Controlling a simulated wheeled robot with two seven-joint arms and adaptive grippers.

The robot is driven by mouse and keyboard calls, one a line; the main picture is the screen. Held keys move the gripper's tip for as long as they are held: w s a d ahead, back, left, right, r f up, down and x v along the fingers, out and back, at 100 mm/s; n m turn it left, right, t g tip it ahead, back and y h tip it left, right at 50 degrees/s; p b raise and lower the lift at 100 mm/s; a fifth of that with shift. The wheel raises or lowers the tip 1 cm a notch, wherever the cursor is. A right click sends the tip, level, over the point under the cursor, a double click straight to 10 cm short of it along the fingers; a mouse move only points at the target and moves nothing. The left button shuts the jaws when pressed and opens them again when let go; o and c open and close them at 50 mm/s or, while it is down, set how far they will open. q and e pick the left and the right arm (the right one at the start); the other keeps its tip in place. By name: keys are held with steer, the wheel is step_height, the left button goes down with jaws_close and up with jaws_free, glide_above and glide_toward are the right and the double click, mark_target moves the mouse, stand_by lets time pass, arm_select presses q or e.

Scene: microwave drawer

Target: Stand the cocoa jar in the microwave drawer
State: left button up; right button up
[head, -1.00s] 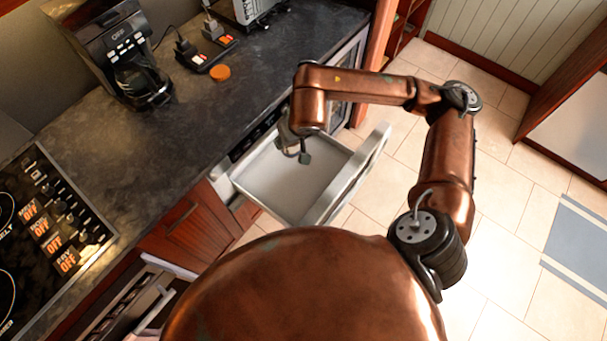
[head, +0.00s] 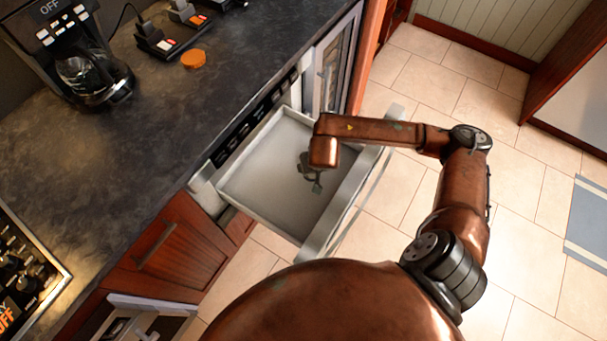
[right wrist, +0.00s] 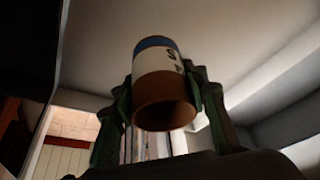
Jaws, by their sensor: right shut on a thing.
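The microwave drawer (head: 262,182) is pulled open below the counter, with a pale, empty-looking tray. My right gripper (head: 312,180) is over the drawer's inside, pointing down, with its wrist partly covering it. In the right wrist view, my right gripper (right wrist: 165,105) is shut on the cocoa jar (right wrist: 160,65), a cylinder with a brown-orange near end, a white label with dark letters and a blue band at the far end. The pale drawer surfaces lie around it. I cannot tell whether the jar touches the drawer floor. The jar is hidden in the head view. My left gripper is out of view.
The drawer's front panel (head: 340,215) stands on the right side of the tray. On the dark counter (head: 140,150) are a coffee maker (head: 80,60), a round orange thing (head: 193,59) and a switch strip (head: 165,45). Tiled floor lies open to the right.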

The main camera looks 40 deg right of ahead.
mark_target(311, 176)
step_height(311, 176, down, 7)
steer(key=shift+r+b, duration=0.15)
steer(key=shift+b, duration=0.7)
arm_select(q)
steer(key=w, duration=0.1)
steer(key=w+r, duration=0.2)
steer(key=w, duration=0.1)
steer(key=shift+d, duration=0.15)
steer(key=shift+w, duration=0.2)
arm_select(e)
steer(key=o, duration=1.4)
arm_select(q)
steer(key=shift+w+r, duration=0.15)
arm_select(e)
steer(key=shift+r, duration=0.25)
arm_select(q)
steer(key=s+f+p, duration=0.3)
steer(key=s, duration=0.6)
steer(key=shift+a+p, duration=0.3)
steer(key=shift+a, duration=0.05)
arm_select(e)
steer(key=v, duration=1.1)
steer(key=shift+s+r, duration=0.2)
steer(key=shift+s, duration=0.1)
